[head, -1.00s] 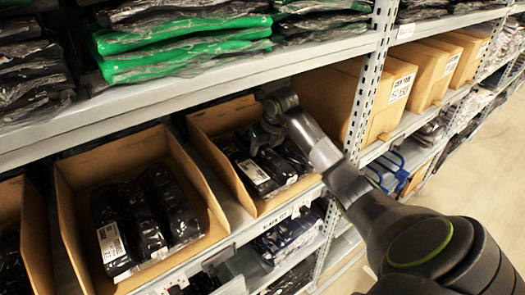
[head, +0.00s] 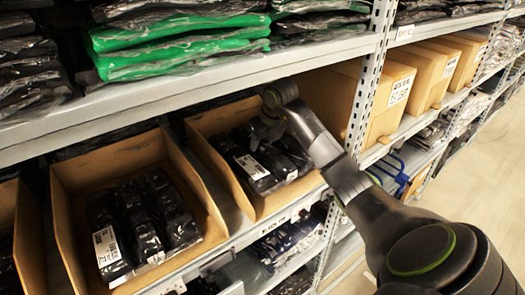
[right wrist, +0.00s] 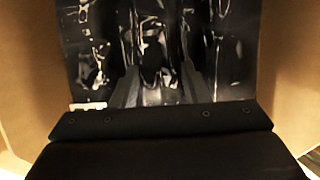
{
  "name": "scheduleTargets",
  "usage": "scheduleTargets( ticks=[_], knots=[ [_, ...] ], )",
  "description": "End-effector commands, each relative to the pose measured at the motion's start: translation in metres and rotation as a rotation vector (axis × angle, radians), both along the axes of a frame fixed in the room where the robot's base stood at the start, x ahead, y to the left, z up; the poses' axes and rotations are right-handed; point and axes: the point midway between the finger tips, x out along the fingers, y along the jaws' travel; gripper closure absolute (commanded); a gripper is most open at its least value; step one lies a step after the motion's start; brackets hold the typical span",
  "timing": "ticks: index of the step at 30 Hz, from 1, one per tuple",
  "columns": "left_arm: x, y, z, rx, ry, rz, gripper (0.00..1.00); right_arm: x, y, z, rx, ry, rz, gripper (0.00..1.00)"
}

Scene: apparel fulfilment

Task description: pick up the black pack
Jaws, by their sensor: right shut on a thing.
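Several black packs in shiny plastic stand side by side in a cardboard bin (head: 205,150) on the middle shelf. The black pack (head: 252,168) with a white label is at the front left of that bin. My right gripper (head: 262,138) reaches down into the bin at the packs. In the right wrist view its two fingers (right wrist: 160,88) are shut on a black pack (right wrist: 152,58) between them, with more packs on both sides. In the head view the arm hides part of the packs. My left gripper is not in view.
A second cardboard bin (head: 62,212) with black packs (head: 140,225) stands to the left. Closed cardboard boxes (head: 395,90) stand to the right past a metal upright (head: 368,85). The shelf above (head: 200,90) holds green packs (head: 180,45) and limits room overhead.

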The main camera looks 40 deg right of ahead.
Motion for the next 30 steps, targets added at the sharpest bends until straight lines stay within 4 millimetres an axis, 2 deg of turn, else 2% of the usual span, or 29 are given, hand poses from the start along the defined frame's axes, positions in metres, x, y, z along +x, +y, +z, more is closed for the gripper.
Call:
scheduleTargets(
  ticks=[1, 8, 15, 19, 25, 30],
  knots=[
    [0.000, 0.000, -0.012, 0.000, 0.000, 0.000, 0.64, 0.001, -0.001, 0.009, -0.004, -0.010, 0.002, 0.86],
    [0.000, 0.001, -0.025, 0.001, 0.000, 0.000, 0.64, -0.048, -0.002, 0.004, -0.008, -0.003, 0.001, 0.86],
    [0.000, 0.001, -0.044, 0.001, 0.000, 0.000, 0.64, -0.106, -0.001, 0.003, -0.012, 0.001, 0.002, 0.86],
    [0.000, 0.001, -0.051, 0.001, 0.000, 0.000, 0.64, -0.131, 0.000, 0.004, -0.010, 0.001, 0.001, 0.86],
    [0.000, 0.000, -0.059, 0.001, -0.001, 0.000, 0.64, -0.158, 0.001, 0.005, -0.008, 0.003, 0.001, 0.86],
    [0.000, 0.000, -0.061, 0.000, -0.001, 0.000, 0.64, -0.170, 0.000, 0.007, -0.007, -0.003, -0.002, 0.86]
  ],
)
